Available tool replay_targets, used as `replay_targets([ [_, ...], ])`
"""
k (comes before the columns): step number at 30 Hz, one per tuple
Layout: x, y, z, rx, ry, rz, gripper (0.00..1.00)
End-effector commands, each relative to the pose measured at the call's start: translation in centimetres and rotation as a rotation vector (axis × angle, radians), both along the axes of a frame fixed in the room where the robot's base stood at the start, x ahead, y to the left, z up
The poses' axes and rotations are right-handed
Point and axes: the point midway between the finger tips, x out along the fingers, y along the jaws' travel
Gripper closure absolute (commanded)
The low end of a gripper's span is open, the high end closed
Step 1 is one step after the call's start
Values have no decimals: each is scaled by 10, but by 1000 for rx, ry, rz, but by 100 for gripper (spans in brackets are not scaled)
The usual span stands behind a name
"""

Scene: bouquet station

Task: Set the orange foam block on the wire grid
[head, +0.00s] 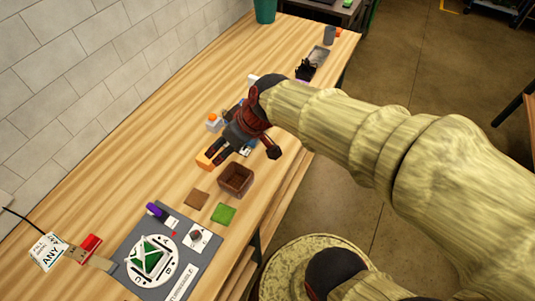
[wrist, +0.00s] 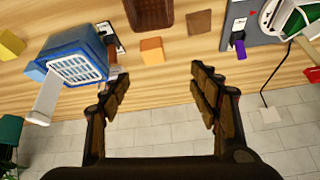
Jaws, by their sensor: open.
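The orange foam block (wrist: 152,50) lies on the wooden table in the wrist view, just beyond and between my fingertips. It also shows in the head view (head: 205,160), beside my gripper. My gripper (wrist: 156,76) is open and empty, apart from the block; in the head view my gripper (head: 224,149) points down over the table. A white wire grid (wrist: 78,67) sits in the top of a blue box (wrist: 51,51), left of the block in the wrist view. In the head view my gripper and arm mostly hide that box.
A brown crate (head: 236,180) stands close to the block. A brown square (head: 197,199) and a green pad (head: 223,214) lie flat nearby. A grey mat (head: 125,248) with a white dial is at the lower left. A yellow block (wrist: 10,43) is at the wrist view's left.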

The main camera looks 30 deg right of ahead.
Motion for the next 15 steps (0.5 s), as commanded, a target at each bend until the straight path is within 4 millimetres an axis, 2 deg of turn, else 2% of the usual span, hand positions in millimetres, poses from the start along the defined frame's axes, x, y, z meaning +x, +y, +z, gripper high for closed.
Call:
replay_targets([
  [1, -23, -7, 19, -7, 3, -49, 38],
  [3, -52, -19, 35, -18, 19, -133, 38],
  [7, -96, -42, 53, -41, 31, -287, 38],
  [11, -120, -59, 61, -54, 28, -393, 38],
  [15, -128, -65, 62, -59, 28, -434, 38],
])
